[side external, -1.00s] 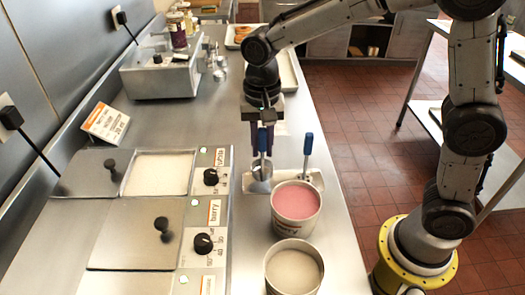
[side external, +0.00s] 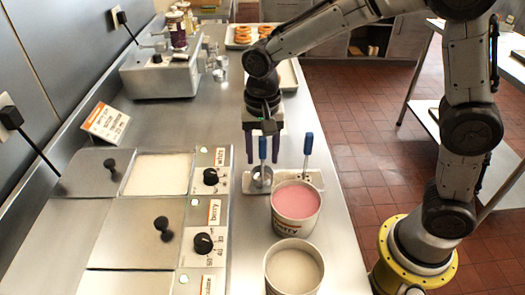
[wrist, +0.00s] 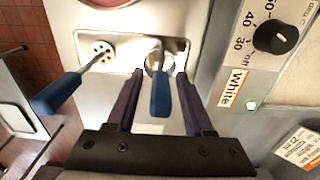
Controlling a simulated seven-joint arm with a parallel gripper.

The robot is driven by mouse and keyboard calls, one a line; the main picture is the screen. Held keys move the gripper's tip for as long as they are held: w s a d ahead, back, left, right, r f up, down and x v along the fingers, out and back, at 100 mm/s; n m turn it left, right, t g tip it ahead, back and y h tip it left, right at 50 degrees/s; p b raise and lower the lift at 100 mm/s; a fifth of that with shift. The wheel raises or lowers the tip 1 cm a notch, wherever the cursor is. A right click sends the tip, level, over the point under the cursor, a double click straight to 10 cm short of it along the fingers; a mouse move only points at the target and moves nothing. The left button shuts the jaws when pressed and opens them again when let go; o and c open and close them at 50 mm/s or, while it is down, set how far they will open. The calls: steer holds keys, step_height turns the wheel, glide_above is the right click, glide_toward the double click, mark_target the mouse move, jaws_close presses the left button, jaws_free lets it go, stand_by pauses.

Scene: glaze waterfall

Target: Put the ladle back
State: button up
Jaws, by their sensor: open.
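One blue-handled ladle (side external: 262,148) stands upright with its metal bowl at the left end of a shallow metal holder (side external: 318,181). It also shows in the wrist view (wrist: 160,95), its bowl over the holder's right recess. My gripper (side external: 262,156) is open around this handle, with a purple finger on each side and gaps visible in the wrist view (wrist: 160,75). A second blue-handled ladle (side external: 308,143) stands at the right of the holder; in the wrist view its handle (wrist: 55,93) leans left from a round perforated spot.
A tub of pink glaze (side external: 296,201) and a tub of pale glaze (side external: 293,268) stand just in front of the holder. A lidded warmer unit with knobs (side external: 211,213) lies to the left. A grey machine (side external: 160,77) and a tray of doughnuts (side external: 246,33) are farther back.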

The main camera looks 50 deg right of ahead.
steer(key=shift+r, duration=0.15)
step_height(320, 180, up, 11)
steer(key=shift+a+f, duration=0.1)
steer(key=shift+s+r, duration=0.15)
steer(key=shift+r, duration=0.6)
steer(key=s+d+f+n+t, duration=0.1)
steer(key=s+d+n, duration=0.3)
steer(key=s, duration=0.5)
steer(key=s+d+f+n+t, duration=0.2)
steer(key=s+d+n+t, duration=0.2)
steer(key=s, duration=0.6)
steer(key=d+n, duration=0.1)
steer(key=d, duration=0.1)
steer(key=shift+s+d+f, duration=0.25)
steer(key=shift+d, duration=0.05)
